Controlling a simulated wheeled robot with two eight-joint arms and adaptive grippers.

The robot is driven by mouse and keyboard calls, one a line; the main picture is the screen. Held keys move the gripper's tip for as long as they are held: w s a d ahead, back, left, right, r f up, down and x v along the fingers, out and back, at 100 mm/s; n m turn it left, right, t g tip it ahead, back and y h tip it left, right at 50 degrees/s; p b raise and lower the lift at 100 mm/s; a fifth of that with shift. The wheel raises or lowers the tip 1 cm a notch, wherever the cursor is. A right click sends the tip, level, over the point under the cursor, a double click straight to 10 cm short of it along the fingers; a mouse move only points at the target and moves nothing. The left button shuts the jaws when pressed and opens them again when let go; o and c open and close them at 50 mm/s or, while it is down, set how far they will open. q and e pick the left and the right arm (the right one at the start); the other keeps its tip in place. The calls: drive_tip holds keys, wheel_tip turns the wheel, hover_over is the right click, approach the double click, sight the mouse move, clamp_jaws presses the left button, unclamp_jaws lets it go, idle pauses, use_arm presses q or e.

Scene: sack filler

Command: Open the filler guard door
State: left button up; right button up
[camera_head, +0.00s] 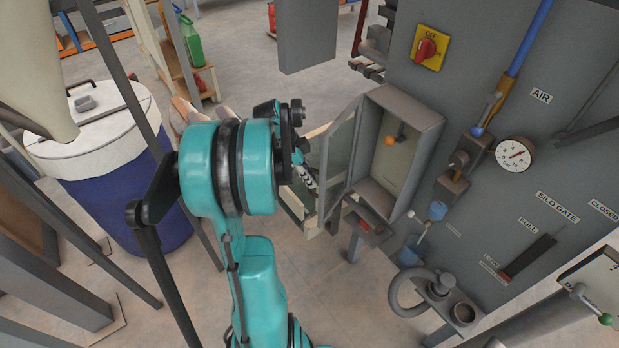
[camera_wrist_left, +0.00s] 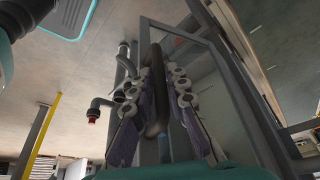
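The guard door (camera_head: 340,152) is a grey frame with a clear pane, standing swung out from the left side of the grey filler housing (camera_head: 419,117). The housing's inside shows, with an orange part (camera_head: 389,141) in it. In the left wrist view the door frame (camera_wrist_left: 209,47) runs up behind a dark upright handle (camera_wrist_left: 154,88). My left gripper (camera_wrist_left: 159,78) has its fingers on both sides of this handle and looks closed on it. In the head view my left gripper (camera_head: 306,176) is partly hidden by my teal arm, at the door's outer side. My right gripper is in neither view.
A blue drum (camera_head: 130,200) with a white lid stands at the left. Grey posts stand near my arm. Some floor is clear behind the door.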

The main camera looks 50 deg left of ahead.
use_arm(q)
drive_tip(key=shift+o, duration=1)
drive_tip(key=shift+w, duration=0.1)
drive_tip(key=v, duration=1.2)
